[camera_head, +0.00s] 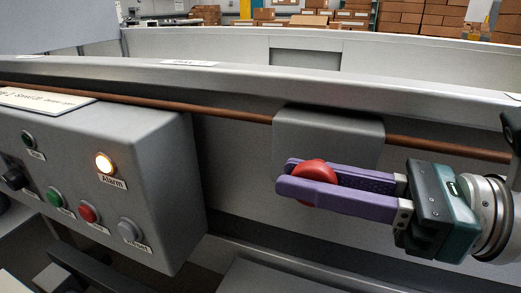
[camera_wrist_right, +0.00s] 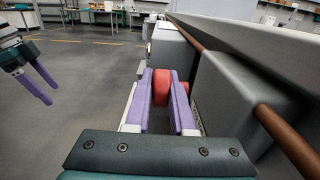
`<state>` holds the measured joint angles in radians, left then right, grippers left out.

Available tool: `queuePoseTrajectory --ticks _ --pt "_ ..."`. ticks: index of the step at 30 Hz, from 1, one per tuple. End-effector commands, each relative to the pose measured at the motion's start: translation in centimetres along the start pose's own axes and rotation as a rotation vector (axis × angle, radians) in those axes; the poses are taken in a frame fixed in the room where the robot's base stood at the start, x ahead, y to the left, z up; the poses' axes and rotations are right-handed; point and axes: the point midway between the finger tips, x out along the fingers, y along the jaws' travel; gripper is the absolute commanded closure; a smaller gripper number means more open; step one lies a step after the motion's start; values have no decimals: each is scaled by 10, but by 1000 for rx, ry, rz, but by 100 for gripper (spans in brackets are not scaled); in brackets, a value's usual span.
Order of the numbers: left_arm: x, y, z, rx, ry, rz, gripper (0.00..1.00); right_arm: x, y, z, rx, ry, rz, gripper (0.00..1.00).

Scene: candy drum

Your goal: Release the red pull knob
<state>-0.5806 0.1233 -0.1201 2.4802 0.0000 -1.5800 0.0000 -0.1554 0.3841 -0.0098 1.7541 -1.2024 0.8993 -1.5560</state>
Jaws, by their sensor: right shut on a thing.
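The red pull knob (camera_head: 316,171) is a round red disc in front of a grey box (camera_head: 335,125) on the machine's side. The purple fingers of my right gripper (camera_head: 293,178) lie on either side of it and are shut on it. In the right wrist view the red knob (camera_wrist_right: 162,87) shows between and past the right gripper's fingers (camera_wrist_right: 163,72). The knob's attachment to the box is hidden. My left gripper (camera_wrist_right: 52,94) hangs empty at the left of the right wrist view, its two purple fingers apart.
A grey control box (camera_head: 160,195) stands left of the knob, with a lit Alarm lamp (camera_head: 104,163), a green button (camera_head: 54,197) and a red button (camera_head: 88,213). A brown rod (camera_head: 235,114) runs along the machine. Open floor (camera_wrist_right: 90,75) lies left of it.

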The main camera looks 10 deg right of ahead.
Motion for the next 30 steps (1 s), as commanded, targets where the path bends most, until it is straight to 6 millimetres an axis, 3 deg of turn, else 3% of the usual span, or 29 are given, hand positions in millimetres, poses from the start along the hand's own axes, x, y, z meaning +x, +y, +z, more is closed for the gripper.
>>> queuePoseTrajectory --ticks 23,30 --pt "0 1 0 -3 0 2 17 0 0 0 0 0 1 100" --pt "23 3 7 -7 1 5 17 0 -26 -5 -4 1 1 100"
